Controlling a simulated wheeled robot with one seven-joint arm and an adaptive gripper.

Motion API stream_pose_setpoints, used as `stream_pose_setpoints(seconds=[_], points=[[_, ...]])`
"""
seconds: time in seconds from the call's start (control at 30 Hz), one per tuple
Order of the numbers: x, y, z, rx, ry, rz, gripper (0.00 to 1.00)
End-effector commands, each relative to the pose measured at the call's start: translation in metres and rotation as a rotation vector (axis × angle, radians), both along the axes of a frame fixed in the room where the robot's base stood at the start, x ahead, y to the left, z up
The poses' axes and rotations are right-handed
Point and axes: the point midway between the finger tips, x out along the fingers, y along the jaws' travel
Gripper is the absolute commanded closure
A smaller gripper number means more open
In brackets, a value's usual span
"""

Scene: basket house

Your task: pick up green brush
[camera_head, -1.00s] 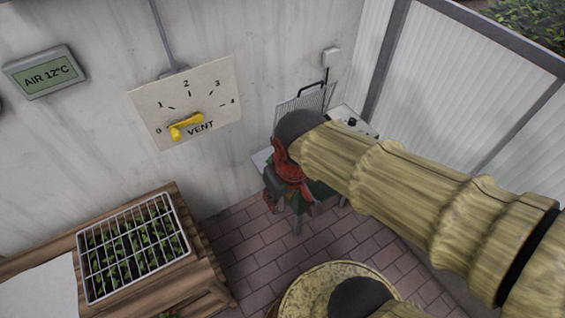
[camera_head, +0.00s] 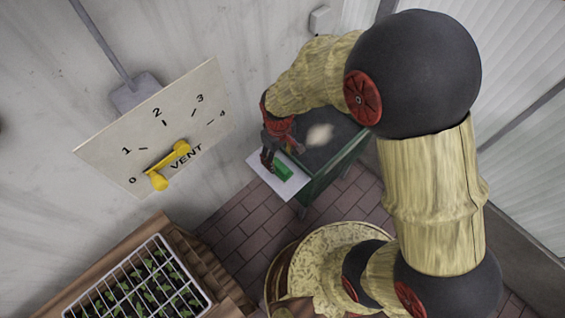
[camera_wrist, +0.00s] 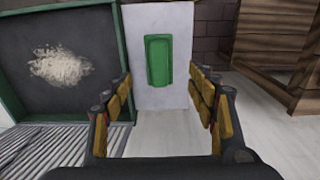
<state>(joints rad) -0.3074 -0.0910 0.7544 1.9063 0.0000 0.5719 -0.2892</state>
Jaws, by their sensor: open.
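The green brush (camera_wrist: 158,61) shows as a green rectangular block with a raised rim, on a white board (camera_wrist: 173,96). In the head view the green brush (camera_head: 283,172) lies on the white board (camera_head: 291,188) beside a dark green tray-like stand. My gripper (camera_head: 269,160) is above the board's near-wall side, pointing down. In the wrist view my gripper (camera_wrist: 165,98) is open and empty. Its fingers are spread to either side of the brush's line, with the brush ahead of them. Nothing touches the brush that I can see.
A green-framed dark tray (camera_wrist: 25,68) with a pale heap (camera_wrist: 62,66) stands left of the board in the wrist view. A grey ribbed surface (camera_wrist: 68,140) is below it. A wooden bench (camera_head: 205,262) with a wire-covered seedling tray (camera_head: 207,297) is at lower left. A vent dial (camera_head: 110,148) hangs on the wall.

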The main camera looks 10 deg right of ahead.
Motion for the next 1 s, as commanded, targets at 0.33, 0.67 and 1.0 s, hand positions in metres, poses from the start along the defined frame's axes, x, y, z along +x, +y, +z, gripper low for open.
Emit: stream_pose_setpoints(seconds=[0.33, 0.67, 1.0], points=[[-0.001, -0.002, -0.035, -0.001, 0.001, -0.002, 0.42], [-0.001, -0.003, -0.071, 0.000, 0.000, -0.002, 0.42], [-0.001, -0.003, -0.070, 0.000, 0.000, -0.002, 0.52]])
